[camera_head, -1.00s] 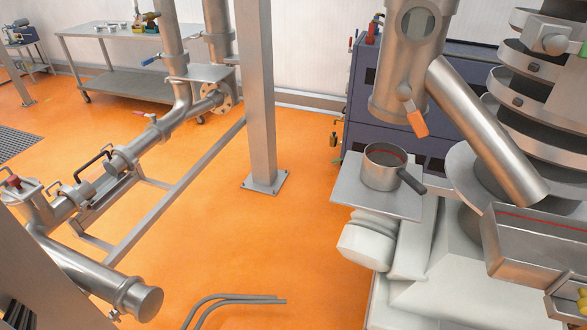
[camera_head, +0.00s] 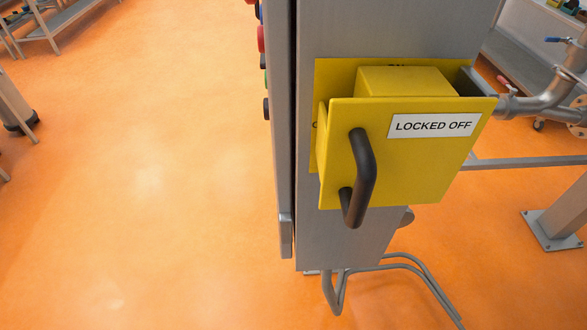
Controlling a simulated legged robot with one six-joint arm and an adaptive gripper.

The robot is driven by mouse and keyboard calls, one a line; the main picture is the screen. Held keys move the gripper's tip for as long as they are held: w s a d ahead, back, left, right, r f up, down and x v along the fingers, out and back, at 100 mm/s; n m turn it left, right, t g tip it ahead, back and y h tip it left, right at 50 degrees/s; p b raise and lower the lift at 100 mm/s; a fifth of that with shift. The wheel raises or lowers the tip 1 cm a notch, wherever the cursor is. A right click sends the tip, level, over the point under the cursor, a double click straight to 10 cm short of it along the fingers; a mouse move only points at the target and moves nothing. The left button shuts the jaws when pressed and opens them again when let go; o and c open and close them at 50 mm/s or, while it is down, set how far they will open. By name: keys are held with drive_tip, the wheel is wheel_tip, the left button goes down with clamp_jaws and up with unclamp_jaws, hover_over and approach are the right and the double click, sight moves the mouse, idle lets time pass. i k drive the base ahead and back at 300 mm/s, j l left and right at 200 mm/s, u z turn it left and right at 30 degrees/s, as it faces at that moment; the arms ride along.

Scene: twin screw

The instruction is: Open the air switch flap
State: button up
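A yellow air switch box is mounted on the side of a grey metal cabinet (camera_head: 340,235). Its yellow front flap (camera_head: 415,175) carries a white "LOCKED OFF" label (camera_head: 432,125) and a dark curved handle (camera_head: 362,180) on its left part. A yellow block (camera_head: 405,82) shows behind the top edge of the flap, against a yellow backing plate (camera_head: 335,75). The flap stands in front of the plate and covers what is behind it. My gripper is not in view.
Bent grey pipes (camera_head: 400,262) run out below the cabinet. A metal post with a base plate (camera_head: 552,230) and steel piping (camera_head: 545,100) stand at the right. Coloured buttons (camera_head: 261,40) line the cabinet's left edge. Orange floor (camera_head: 140,180) is open at left.

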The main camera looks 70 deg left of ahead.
sight(405, 135)
drive_tip(key=u, duration=2.55)
